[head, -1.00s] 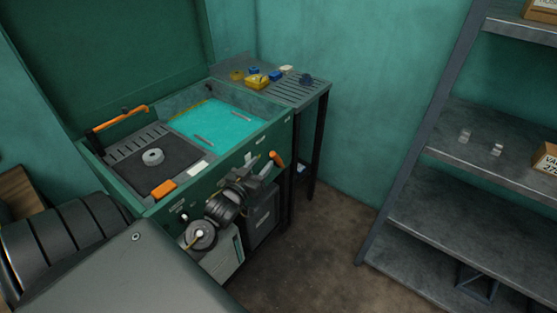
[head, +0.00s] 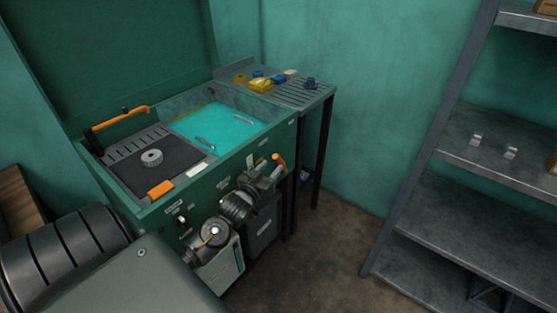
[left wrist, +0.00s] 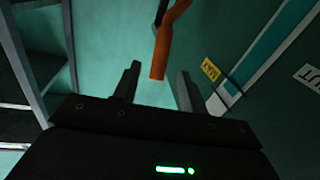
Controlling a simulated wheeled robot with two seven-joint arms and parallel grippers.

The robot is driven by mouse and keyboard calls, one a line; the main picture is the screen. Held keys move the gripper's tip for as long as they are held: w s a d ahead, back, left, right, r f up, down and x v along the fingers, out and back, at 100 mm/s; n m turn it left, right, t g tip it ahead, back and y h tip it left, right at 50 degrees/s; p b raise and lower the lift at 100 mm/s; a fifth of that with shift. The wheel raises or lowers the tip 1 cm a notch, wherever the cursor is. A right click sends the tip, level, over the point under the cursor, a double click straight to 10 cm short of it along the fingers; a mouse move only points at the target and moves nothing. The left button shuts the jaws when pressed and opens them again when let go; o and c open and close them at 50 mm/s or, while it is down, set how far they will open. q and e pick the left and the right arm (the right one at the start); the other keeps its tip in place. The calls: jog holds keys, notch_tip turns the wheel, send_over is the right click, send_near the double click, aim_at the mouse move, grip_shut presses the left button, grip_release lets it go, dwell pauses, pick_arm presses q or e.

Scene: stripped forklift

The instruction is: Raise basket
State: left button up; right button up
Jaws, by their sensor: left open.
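A green washer cabinet has a basin of turquoise liquid (head: 225,125) on top. Two short grey bars (head: 205,143) show at the liquid; I cannot tell whether they belong to a basket, and no whole basket is clearly visible. An orange lever grip (head: 280,161) stands out at the cabinet's front right. My left gripper (head: 264,168) is open just beside this grip. In the left wrist view, the orange grip (left wrist: 160,57) reaches down between the open fingers of the left gripper (left wrist: 158,85), apart from both. My right gripper is out of view.
A dark tray (head: 130,177) with a grey gear (head: 151,157) fills the basin's left side. An orange-handled bar (head: 123,117) stands behind it. A slatted side table (head: 305,95) holds small parts. A metal shelf (head: 480,140) stands right, with clear floor between.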

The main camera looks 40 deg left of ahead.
aim_at(277, 162)
pick_arm(q)
jog(key=shift+w+a, duration=0.2)
jog(key=shift+w, duration=0.7)
jog(key=shift+w+a, duration=0.15)
jog(key=shift+w, duration=0.8)
jog(key=shift+w+a, duration=0.2)
jog(key=shift+w, duration=0.7)
jog(key=shift+c, duration=0.4)
grip_shut()
jog(key=shift+d, duration=0.15)
